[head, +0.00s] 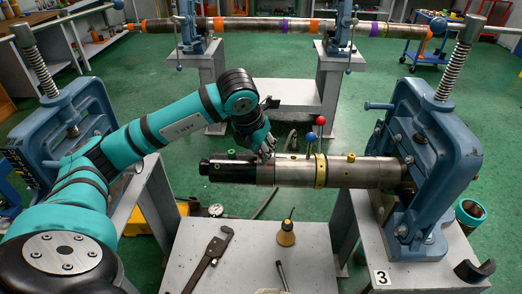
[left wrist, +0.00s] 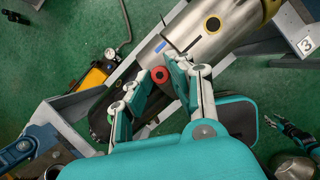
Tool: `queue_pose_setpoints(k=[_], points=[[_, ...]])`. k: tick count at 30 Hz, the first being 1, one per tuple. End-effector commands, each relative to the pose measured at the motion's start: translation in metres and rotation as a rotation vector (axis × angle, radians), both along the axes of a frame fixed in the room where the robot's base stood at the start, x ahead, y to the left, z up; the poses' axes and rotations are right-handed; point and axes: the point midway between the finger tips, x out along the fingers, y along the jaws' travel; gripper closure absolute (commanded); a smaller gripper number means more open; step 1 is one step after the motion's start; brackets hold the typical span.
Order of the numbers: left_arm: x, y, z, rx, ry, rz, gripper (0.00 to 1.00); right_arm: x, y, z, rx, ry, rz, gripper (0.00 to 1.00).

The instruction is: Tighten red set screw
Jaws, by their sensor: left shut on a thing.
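The red set screw (left wrist: 160,74) shows in the left wrist view as a red round head with a dark centre, at the side of the steel pipe tool (left wrist: 205,32). My left gripper (left wrist: 158,82) has its fingertips on both sides of the screw and is shut on it. In the head view my left gripper (head: 265,153) points down onto the pipe tool (head: 335,173), near its black end, and mostly hides the screw.
A blue-ball lever (head: 310,138) and a red-ball lever (head: 321,121) stand on the pipe just right of my gripper. A blue vise (head: 440,140) holds the pipe's right end. A wrench (head: 208,258) and an oil can (head: 287,235) are on the front bench.

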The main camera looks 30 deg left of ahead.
Motion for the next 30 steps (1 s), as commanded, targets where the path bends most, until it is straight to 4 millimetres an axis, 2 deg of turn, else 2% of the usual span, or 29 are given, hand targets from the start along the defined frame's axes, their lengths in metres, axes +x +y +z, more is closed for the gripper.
queue_pose_setpoints(k=[1, 3, 7, 14, 15, 20, 30], points=[[0.0007, 0.002, -0.0054, 0.001, -0.005, -0.038, 1.0, -0.0001, -0.0001, -0.0131, 0.0, 0.0, 0.0, 0.58], [0.0009, 0.002, -0.0042, 0.0, -0.006, -0.095, 1.0, 0.0, -0.0001, -0.0186, 0.0, 0.0, 0.0, 0.58], [0.0006, 0.0015, -0.0011, -0.001, -0.005, -0.154, 1.0, -0.0001, 0.0001, -0.0212, 0.0, 0.0, 0.0, 0.58], [0.0006, 0.0012, 0.0006, -0.001, -0.004, -0.16, 1.0, -0.0001, 0.0003, -0.0195, 0.0, 0.0, 0.0, 0.58], [0.0006, 0.0012, 0.0006, -0.001, -0.004, -0.16, 0.8, -0.0002, 0.0004, -0.0194, 0.001, 0.0, 0.0, 0.58], [0.0005, 0.0012, 0.0005, -0.001, -0.004, -0.158, 0.59, -0.0002, 0.0013, -0.0194, 0.002, 0.0, 0.0, 0.58], [-0.0008, 0.0017, 0.0045, -0.001, -0.005, -0.157, 0.58, 0.0003, 0.0034, -0.0195, 0.004, 0.0, 0.001, 0.58]])
